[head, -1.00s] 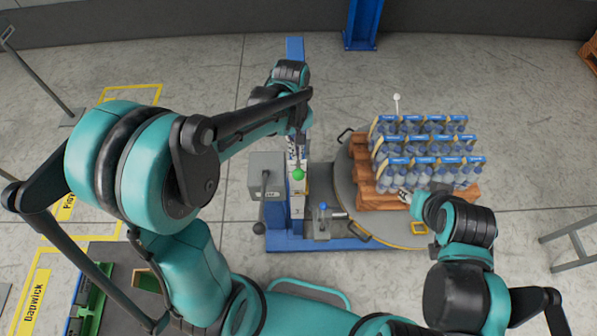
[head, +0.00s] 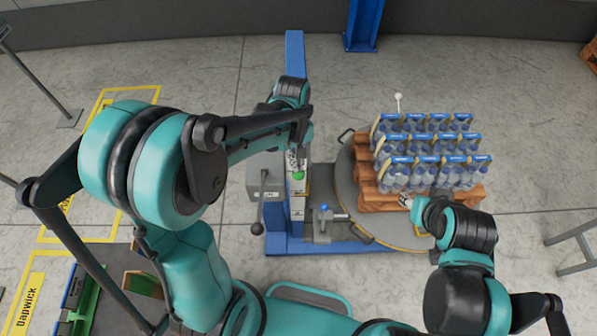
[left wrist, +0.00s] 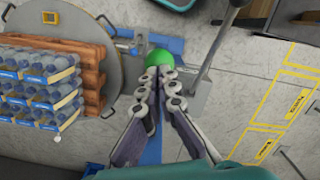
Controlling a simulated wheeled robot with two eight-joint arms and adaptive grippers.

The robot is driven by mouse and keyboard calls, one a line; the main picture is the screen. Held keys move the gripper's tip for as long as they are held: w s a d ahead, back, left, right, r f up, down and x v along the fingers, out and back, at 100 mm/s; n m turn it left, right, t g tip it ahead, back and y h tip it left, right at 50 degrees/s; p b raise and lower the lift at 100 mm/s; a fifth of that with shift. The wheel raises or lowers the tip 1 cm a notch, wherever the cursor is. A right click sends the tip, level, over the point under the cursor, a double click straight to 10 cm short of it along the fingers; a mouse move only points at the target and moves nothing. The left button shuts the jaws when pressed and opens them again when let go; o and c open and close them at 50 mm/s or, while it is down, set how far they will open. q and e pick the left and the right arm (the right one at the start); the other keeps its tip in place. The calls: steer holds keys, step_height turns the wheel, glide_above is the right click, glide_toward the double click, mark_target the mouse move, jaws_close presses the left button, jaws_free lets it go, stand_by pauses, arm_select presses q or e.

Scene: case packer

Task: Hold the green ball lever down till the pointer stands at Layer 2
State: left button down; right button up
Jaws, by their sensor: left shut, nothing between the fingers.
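The green ball (head: 299,175) of the lever sits at the front of the upright blue column (head: 294,52). My left gripper (head: 298,165) is shut and empty, right above the ball, its tips covering the ball's top edge. In the left wrist view the green ball (left wrist: 160,58) shows just beyond the closed fingertips (left wrist: 159,72); I cannot tell whether they touch. A pale scale strip (head: 297,205) runs below the ball; its pointer and layer marks are too small or hidden to read. My right gripper (head: 406,200) is by the pallet's front edge; its fingers are unclear.
A round turntable (head: 345,190) right of the column carries a wooden pallet (head: 378,200) with rows of bottle packs (head: 430,145). A grey box (head: 265,185) with a black-knobbed handle (head: 258,228) stands left of the column. A small blue-topped fixture (head: 323,212) stands between column and turntable.

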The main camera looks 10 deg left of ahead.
arm_select(q)
steer(key=shift+f, duration=0.15)
step_height(320, 180, down, 3)
steer(key=b, duration=0.3)
steer(key=shift+w+a+r, duration=0.15)
steer(key=shift+w+r, duration=0.05)
steer(key=shift+r, duration=0.05)
steer(key=shift+w+a+r, duration=0.2)
steer(key=shift+w+a, duration=0.2)
steer(key=shift+w, duration=0.15)
steer(key=shift+w+a+r, duration=0.15)
steer(key=shift+w+a, duration=0.25)
steer(key=shift+w, duration=0.1)
steer(key=shift+r, duration=0.1)
